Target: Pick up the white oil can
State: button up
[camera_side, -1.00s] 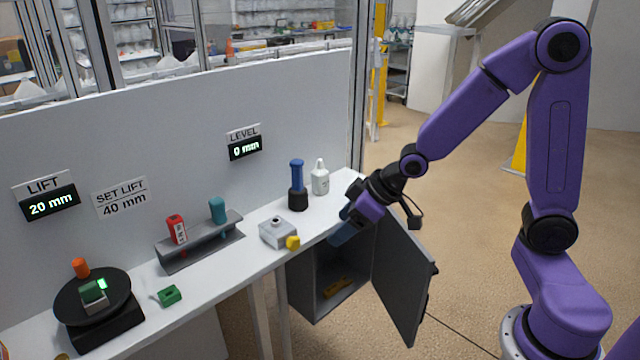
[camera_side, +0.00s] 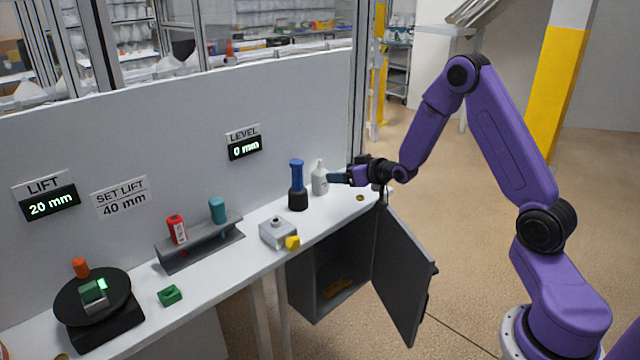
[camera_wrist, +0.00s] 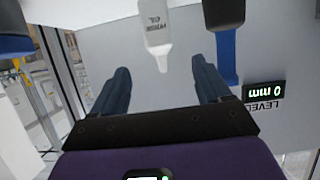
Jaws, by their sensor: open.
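The white oil can (camera_side: 319,178) stands upright at the far right end of the bench, against the wall. In the wrist view the oil can (camera_wrist: 155,25) appears upside down, its nozzle pointing toward the space between my fingers. My gripper (camera_side: 336,178) is level beside the can, its fingers pointing left toward it. In the wrist view my gripper (camera_wrist: 163,88) is open and empty, with one blue finger on each side of the can's line. The side view does not show clearly whether the fingertips overlap the can.
A blue-handled tool with a black base (camera_side: 297,187) stands just left of the can. A grey box with a yellow knob (camera_side: 278,233) and a rack (camera_side: 200,245) lie further left. An open cabinet door (camera_side: 402,275) hangs below the bench end.

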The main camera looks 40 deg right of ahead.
aim_at(315, 174)
jog(key=shift+x, duration=6.45)
jog(key=shift+s+f, duration=0.1)
jog(key=shift+f, duration=0.05)
jog(key=c, duration=1.3)
